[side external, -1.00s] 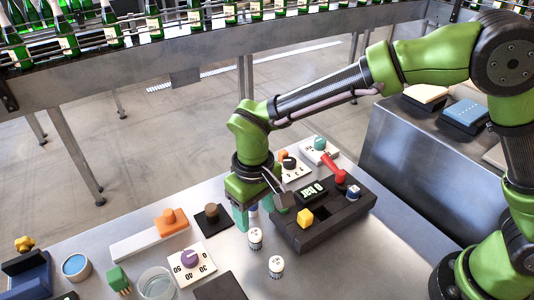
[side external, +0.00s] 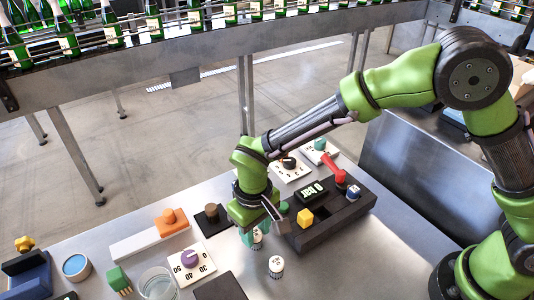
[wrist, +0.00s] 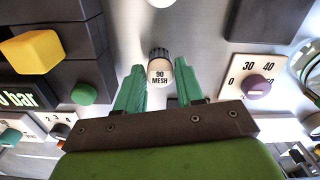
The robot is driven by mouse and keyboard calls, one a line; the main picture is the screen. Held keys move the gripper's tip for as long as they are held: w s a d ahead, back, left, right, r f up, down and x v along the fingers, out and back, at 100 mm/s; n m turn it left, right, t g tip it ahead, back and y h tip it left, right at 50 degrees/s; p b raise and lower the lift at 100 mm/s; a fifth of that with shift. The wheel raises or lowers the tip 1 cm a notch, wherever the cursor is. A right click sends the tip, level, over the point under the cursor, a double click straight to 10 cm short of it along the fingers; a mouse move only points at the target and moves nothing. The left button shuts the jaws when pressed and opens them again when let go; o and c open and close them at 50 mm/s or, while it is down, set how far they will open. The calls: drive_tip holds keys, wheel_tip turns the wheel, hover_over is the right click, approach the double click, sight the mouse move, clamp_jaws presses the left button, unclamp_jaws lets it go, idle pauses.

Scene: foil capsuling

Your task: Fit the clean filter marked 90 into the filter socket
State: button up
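The white filter marked 90 MESH (wrist: 160,72) stands upright with a dark ribbed end, between and just beyond the green fingertips of my gripper (wrist: 159,88). The fingers are apart, with a gap on both sides of it. In the side view my gripper (side external: 250,236) is low over the table, partly hiding this filter (side external: 258,239). A second white filter (side external: 276,266) stands nearer the camera; its marking is too small to read. The dark block (side external: 310,238) stands right of my gripper, with a recess along its top. I cannot make out the filter socket for certain.
A purple dial (side external: 190,258) and a glass (side external: 157,283) stand left. Bare table lies at front right.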

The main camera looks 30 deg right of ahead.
drive_tip(key=c, duration=0.6)
drive_tip(key=d+r+m, duration=0.1)
drive_tip(key=d+r, duration=0.2)
drive_tip(key=r, duration=0.3)
drive_tip(key=d+r, duration=0.3)
drive_tip(key=r, duration=0.4)
drive_tip(key=m, duration=0.3)
hover_over(321, 219)
wheel_tip(321, 219, down, 10)
drive_tip(key=shift+r, duration=0.15)
